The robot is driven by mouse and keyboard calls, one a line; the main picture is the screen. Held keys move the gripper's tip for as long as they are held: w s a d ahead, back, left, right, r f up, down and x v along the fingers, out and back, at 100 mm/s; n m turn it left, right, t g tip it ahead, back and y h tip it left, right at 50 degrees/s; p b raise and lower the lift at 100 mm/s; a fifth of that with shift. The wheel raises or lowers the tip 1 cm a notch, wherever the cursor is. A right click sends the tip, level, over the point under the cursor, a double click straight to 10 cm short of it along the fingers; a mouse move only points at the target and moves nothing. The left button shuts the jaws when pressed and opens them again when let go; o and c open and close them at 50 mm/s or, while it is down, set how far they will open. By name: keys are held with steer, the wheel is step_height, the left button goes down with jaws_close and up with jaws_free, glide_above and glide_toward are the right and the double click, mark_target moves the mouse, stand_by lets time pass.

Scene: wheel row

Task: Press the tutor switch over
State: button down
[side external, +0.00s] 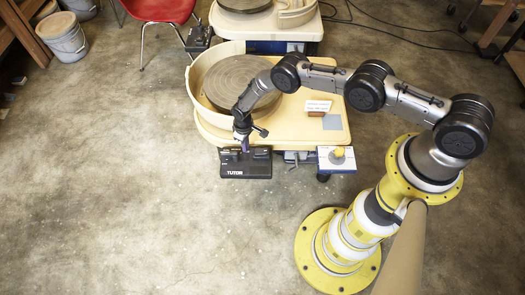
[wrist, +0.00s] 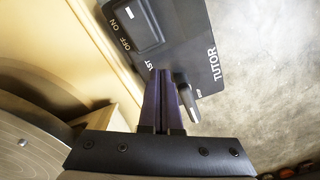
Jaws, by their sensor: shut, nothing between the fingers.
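The tutor switch box (side external: 257,164) is a black unit with white TUTOR lettering on the front edge of the near potter's wheel. In the wrist view its black panel (wrist: 208,30) carries a black rocker (wrist: 140,22) beside OFF and ON lettering. A grey lever (wrist: 186,96) stands up from the panel near the TUTOR lettering. My gripper (side external: 243,148) points down over the left part of the box. In the wrist view my gripper (wrist: 159,72) has its purple fingers shut and empty, just left of the lever. Whether the fingertips touch the panel or lever, I cannot tell.
The wheel's cream body with its round wheel head (side external: 225,83) lies behind the box. A white control box with a yellow knob (side external: 338,154) sits to its right. A small sign (side external: 318,106) stands on the deck. The concrete floor (side external: 120,200) in front is clear.

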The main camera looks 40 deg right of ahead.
steer(key=shift+w+a+r, duration=0.15)
steer(key=shift+w+a, duration=0.75)
steer(key=shift+a, duration=0.05)
steer(key=shift+w+r, duration=0.1)
steer(key=shift+r, duration=0.35)
step_height(320, 180, up, 7)
steer(key=shift+d, duration=0.1)
